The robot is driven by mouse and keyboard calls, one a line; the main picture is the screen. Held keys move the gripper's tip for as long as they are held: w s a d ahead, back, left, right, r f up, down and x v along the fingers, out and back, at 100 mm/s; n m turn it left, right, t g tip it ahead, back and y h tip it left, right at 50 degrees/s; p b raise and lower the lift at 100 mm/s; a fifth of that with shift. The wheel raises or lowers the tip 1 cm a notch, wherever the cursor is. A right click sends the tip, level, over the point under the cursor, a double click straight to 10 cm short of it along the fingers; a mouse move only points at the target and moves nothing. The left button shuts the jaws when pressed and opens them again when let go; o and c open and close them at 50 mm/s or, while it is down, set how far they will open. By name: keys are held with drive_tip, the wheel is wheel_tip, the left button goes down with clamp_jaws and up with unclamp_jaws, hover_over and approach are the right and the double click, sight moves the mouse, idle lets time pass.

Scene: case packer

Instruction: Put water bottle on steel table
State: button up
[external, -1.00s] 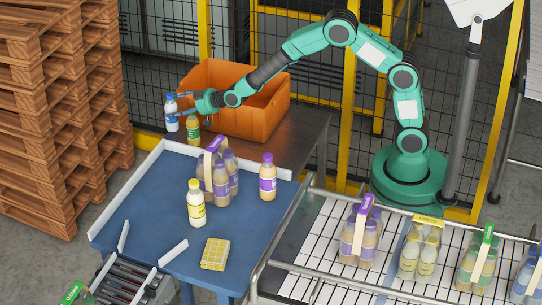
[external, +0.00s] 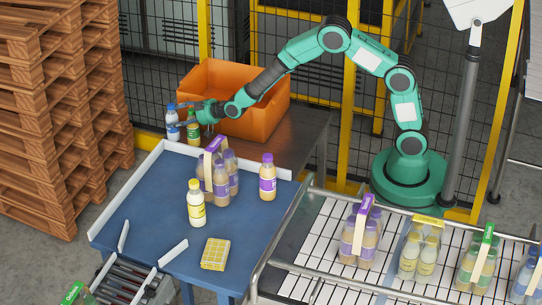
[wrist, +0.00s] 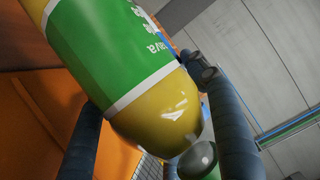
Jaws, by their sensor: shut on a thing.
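The water bottle (external: 172,123), clear with a blue cap and blue label, is upright at the far left end of the steel table (external: 301,132). My gripper (external: 181,109) is shut on its upper part. I cannot tell whether its base touches the table. A green-labelled yellow bottle (external: 193,128) stands just right of it, close to my fingers. In the wrist view this green-labelled bottle (wrist: 95,70) fills much of the picture and hides most of the water bottle; my fingers (wrist: 150,100) show on both sides.
An orange bin (external: 262,118) stands on the steel table behind my gripper. A wooden pallet stack (external: 60,110) stands left.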

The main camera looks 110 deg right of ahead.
drive_tip(key=shift+f, duration=0.15)
drive_tip(key=o, duration=1.4)
drive_tip(key=shift+r, duration=0.2)
drive_tip(key=shift+p+v, duration=0.95)
drive_tip(key=shift+v, duration=5.05)
